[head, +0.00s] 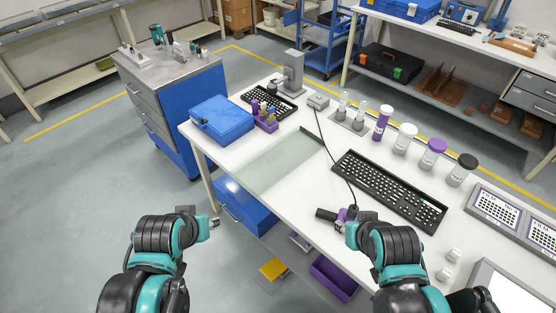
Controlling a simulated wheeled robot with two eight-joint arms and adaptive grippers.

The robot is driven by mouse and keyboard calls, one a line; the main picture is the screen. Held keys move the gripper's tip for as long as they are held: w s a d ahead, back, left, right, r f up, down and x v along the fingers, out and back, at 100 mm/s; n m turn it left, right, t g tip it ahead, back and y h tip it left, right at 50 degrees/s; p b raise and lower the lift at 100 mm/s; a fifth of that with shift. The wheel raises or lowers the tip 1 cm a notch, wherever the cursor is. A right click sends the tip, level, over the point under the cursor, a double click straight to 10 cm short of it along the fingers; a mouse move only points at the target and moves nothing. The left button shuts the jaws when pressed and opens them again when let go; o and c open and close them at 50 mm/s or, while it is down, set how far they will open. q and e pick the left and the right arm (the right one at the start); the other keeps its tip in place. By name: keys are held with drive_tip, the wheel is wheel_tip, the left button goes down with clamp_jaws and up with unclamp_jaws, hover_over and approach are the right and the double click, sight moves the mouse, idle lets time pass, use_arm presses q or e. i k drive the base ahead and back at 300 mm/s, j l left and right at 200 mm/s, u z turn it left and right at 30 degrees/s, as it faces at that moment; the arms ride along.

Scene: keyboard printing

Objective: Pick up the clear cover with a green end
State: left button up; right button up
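A clear, faintly green-tinted flat sheet (265,168), which looks like the clear cover, lies on the white table left of the middle. A darker green strip shows at its far right end. My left gripper (212,223) is off the table's near left edge, in front of the sheet and apart from it. It looks empty, but its finger opening is too small to read. My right gripper (344,226) is at the table's near edge, right of the sheet, close to a dark cabled device (328,214). I cannot tell whether it touches that device.
A blue case (222,119) and a purple holder (265,124) stand behind the sheet. A black keyboard (390,188) lies to its right, with several lidded jars beyond. A black cable (335,152) crosses the table. A blue box (244,204) sits below the tabletop.

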sight(255, 175)
drive_tip(key=i+j+z, duration=0.2)
drive_tip(key=j+z, duration=0.25)
drive_tip(key=i+j+z, duration=0.1)
drive_tip(key=j+z, duration=0.2)
drive_tip(key=z, duration=0.2)
drive_tip(key=j+z, duration=0.9)
drive_tip(key=k+j+z, duration=0.1)
drive_tip(key=j+z, duration=0.4)
drive_tip(key=k+j+z, duration=0.15)
drive_tip(key=j+z, duration=0.3)
drive_tip(key=l, duration=0.1)
